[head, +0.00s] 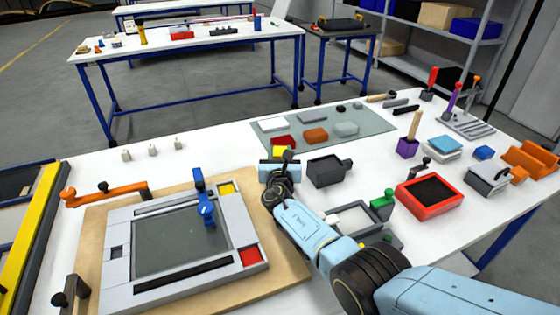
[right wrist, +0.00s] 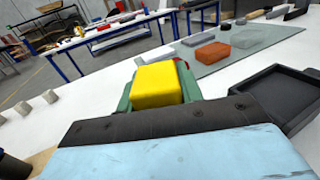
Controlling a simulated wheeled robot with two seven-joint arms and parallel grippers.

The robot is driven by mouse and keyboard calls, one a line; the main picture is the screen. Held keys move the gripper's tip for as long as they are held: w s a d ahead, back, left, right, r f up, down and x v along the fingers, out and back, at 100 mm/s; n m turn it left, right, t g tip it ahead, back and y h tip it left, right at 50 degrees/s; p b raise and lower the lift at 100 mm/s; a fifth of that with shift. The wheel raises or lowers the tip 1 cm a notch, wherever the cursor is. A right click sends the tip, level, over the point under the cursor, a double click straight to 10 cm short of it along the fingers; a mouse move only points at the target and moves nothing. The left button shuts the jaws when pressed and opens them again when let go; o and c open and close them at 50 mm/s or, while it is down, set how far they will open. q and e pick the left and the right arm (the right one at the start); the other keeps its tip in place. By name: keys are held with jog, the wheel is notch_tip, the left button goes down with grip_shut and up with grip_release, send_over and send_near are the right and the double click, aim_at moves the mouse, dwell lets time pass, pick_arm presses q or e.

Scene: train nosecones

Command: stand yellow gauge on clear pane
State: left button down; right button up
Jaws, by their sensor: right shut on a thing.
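My right gripper (head: 281,161) is shut on a yellow block (right wrist: 158,84), which I take to be the yellow gauge. In the head view the yellow block (head: 279,151) shows just beyond the gripper, near the green mat's front edge. Green pieces flank it in the right wrist view. The clear pane (head: 165,247) lies in a grey frame (head: 121,291) on a wooden board, to the left of the gripper and apart from it. A blue upright clamp-like piece (head: 205,205) stands at the pane's far right side. My left gripper is out of view.
The frame's corners hold a yellow patch (head: 226,188) and a red patch (head: 250,256). An orange-handled clamp (head: 105,193) lies at the board's far left. A dark open box (head: 326,172) is right of the gripper. Several small grey pegs stand at the back left.

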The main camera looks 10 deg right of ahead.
jog(key=shift+f, duration=0.2)
jog(key=shift+f, duration=0.1)
jog(key=o, duration=1.1)
jog(key=shift+f, duration=0.1)
